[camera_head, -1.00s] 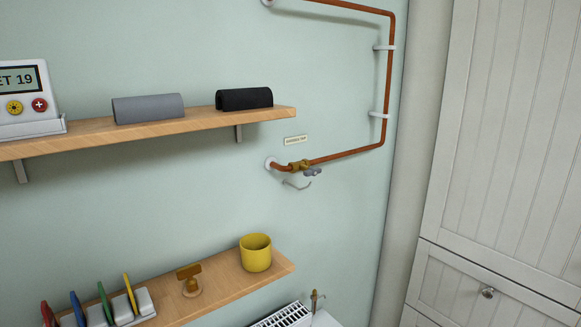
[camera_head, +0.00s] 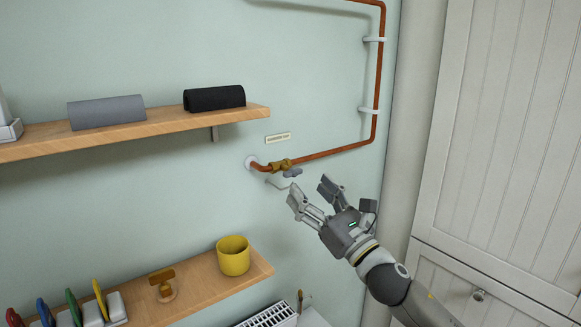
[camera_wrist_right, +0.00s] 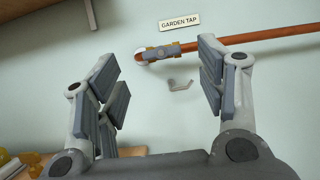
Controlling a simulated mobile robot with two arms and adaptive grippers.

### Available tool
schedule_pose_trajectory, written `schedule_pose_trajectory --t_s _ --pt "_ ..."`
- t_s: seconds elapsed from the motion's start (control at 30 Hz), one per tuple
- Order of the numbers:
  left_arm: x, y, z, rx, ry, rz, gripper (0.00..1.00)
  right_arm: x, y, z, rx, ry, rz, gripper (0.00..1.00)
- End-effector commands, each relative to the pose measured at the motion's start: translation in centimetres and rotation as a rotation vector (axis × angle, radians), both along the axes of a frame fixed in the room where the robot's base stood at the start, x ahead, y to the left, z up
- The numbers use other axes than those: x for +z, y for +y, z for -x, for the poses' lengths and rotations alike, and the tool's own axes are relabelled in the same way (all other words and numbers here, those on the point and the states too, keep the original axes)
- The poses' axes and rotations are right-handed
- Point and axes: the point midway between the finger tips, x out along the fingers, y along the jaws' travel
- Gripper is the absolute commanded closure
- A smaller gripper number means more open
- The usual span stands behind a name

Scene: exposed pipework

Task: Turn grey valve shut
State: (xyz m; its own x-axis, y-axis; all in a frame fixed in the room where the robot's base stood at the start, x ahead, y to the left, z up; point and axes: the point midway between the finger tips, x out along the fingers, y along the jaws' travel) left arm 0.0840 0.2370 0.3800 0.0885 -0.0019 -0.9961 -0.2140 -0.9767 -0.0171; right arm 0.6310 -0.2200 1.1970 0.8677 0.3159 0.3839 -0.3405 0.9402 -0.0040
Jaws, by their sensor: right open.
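The grey valve handle (camera_head: 292,173) sits on a brass fitting (camera_head: 280,164) on the copper pipe, below a small label. In the right wrist view the grey handle (camera_wrist_right: 162,52) lies over the brass body, and the label reads "GARDEN TAP" (camera_wrist_right: 179,23). My right gripper (camera_head: 310,189) is open and empty, just below and to the right of the valve, apart from it. In the wrist view its two fingers (camera_wrist_right: 158,82) stand wide, with the valve seen between and beyond them. My left gripper is not in view.
A grey hook (camera_wrist_right: 180,85) is on the wall under the valve. The copper pipe (camera_head: 345,149) runs right, then up. An upper shelf (camera_head: 150,130) holds a grey and a black object. A lower shelf (camera_head: 205,287) holds a yellow mug (camera_head: 233,256). A panelled cabinet (camera_head: 510,130) stands at right.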

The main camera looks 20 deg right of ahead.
Motion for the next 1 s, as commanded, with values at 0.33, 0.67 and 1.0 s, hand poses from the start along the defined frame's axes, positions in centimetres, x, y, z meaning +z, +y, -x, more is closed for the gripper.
schedule_pose_trajectory --t_s 0.33,0.67,1.0 --pt "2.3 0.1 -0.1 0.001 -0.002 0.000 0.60 2.5 1.9 -5.3 0.000 0.002 -0.005 0.36" --pt "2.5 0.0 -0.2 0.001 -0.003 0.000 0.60 2.8 2.4 -6.5 0.001 0.003 -0.002 0.36" --pt "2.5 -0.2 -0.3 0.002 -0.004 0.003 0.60 2.7 2.3 -6.4 0.000 0.003 -0.002 0.61"
